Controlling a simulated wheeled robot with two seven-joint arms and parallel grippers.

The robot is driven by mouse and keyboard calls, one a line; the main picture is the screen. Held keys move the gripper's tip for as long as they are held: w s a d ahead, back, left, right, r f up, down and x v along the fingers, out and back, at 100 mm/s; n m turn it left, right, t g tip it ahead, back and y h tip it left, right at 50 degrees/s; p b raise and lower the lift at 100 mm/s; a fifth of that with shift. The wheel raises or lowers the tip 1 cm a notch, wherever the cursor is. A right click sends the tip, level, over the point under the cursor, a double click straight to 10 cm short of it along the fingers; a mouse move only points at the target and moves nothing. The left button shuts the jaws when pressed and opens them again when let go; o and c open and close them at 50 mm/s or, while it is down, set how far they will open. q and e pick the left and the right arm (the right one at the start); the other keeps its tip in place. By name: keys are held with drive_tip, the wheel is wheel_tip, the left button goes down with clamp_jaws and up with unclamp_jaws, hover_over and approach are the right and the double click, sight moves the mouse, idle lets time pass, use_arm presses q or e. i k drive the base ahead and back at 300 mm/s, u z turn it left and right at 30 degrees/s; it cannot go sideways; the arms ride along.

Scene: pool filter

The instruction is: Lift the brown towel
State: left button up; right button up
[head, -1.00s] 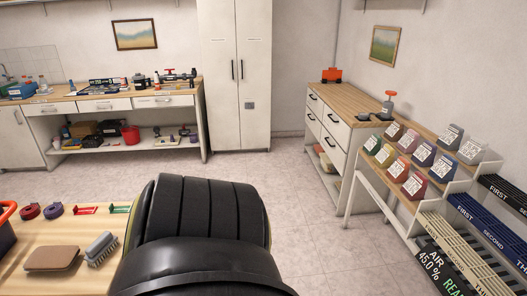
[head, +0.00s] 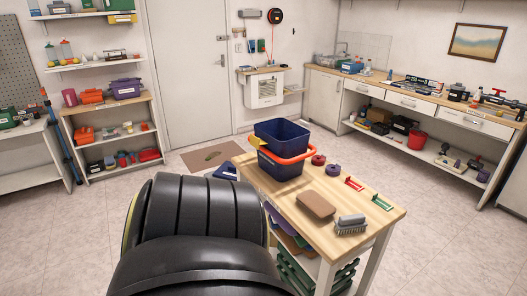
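A flat brown pad (head: 316,204) with rounded corners lies on the wooden table top, just behind a grey brush. Folded cloth-like items, purple (head: 272,217) and brownish (head: 290,241), show partly under the table top on the near side. The table's edge hides much of them, and I cannot tell for sure which brown thing is the towel. A large black ribbed part of my own body fills the lower middle. Neither of my grippers shows in the head view.
On the wooden table (head: 352,206) stand a blue bin (head: 281,135) with an orange handle, two small rolls, red and green pieces and a brush (head: 350,224). Green crates (head: 305,270) sit low beneath. A shelf rack (head: 112,135) stands at left; floor right of the table is clear.

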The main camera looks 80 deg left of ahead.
sight(318, 206)
drive_tip(key=u, duration=2.35)
drive_tip(key=i, duration=1)
